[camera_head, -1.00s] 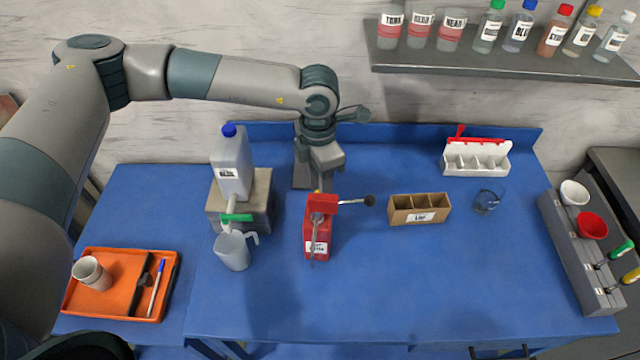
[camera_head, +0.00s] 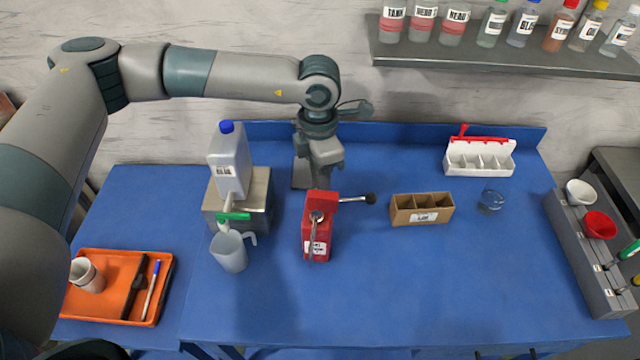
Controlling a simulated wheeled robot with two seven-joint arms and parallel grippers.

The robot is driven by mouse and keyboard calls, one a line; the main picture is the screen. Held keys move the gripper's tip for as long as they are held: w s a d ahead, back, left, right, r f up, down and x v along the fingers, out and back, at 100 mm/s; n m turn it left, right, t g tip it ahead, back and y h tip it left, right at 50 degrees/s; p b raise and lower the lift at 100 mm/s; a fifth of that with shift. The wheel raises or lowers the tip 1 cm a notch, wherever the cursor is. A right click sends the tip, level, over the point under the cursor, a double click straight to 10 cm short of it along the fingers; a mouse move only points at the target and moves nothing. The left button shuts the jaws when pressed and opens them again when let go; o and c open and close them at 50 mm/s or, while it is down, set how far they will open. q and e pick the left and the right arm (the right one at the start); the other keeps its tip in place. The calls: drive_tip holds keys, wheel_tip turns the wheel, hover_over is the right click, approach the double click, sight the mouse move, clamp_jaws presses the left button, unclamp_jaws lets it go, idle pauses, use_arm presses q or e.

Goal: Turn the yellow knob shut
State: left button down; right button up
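A red device (camera_head: 318,236) with a white label stands on the blue bench, with a grey lever on top and a black-knobbed rod out to its right. I cannot make out a yellow knob on it; the part behind its top is hidden. My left gripper (camera_head: 323,186) points down right behind the red device, close to its top. Its fingertips are hidden by the device, so contact and opening cannot be told. My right gripper is not in view.
A jug with a green tap (camera_head: 232,217) stands left of the device on a metal block, a measuring cup (camera_head: 229,252) below it. A cardboard divider box (camera_head: 421,209) and a glass (camera_head: 491,201) stand right. An orange tray (camera_head: 117,287) lies left. The front bench is clear.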

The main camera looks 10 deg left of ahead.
use_arm(q)
drive_tip(key=c, duration=1.6)
unclamp_jaws()
drive_tip(key=shift+o, duration=0.2)
drive_tip(key=shift+r, duration=0.1)
drive_tip(key=shift+r+b, duration=0.35)
drive_tip(key=shift+r, duration=0.1)
wheel_tip(320, 180, up, 16)
drive_tip(key=b, duration=0.5)
drive_tip(key=shift+w+a+r+b, duration=0.15)
drive_tip(key=shift+w+r+b, duration=0.05)
drive_tip(key=shift+w+b, duration=0.1)
drive_tip(key=shift+r, duration=0.1)
